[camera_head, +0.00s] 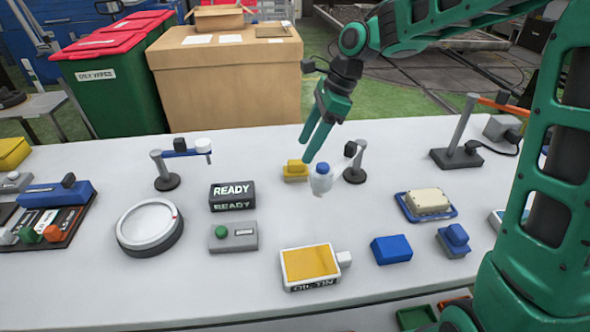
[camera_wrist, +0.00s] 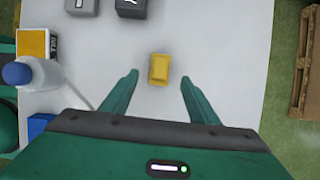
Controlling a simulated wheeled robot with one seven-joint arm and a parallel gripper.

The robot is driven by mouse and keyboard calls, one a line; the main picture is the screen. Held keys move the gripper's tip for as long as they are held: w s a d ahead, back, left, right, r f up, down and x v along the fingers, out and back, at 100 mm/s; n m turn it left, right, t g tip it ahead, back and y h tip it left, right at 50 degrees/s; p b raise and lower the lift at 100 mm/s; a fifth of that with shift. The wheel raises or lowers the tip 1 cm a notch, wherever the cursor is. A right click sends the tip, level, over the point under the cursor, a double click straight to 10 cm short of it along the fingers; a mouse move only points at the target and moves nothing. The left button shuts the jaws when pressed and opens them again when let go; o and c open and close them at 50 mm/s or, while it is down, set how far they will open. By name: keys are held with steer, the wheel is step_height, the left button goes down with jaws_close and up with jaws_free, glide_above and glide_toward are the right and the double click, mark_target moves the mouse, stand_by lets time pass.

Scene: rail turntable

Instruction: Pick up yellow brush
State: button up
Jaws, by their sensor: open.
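The yellow brush (camera_head: 295,172) is a small block with a raised top. It lies on the white table, beyond a translucent bottle with a blue cap (camera_head: 322,178). My gripper (camera_head: 307,148) is open and empty above the table, close to the brush in the head view. In the wrist view the brush (camera_wrist: 160,69) shows between the two spread fingertips of my gripper (camera_wrist: 159,78), and no finger appears to touch it. The height left between the fingertips and the brush is hard to tell.
The bottle (camera_wrist: 18,74) stands left of my fingers in the wrist view. A grey post on a black base (camera_head: 356,162) is right of the brush. A READY box (camera_head: 233,195) and a post with a blue arm (camera_head: 165,172) are left. The table's far edge lies close behind.

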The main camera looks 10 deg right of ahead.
mark_target(297, 161)
steer(key=shift+x, duration=3.7)
steer(key=shift+a, duration=0.15)
steer(key=c, duration=1.1)
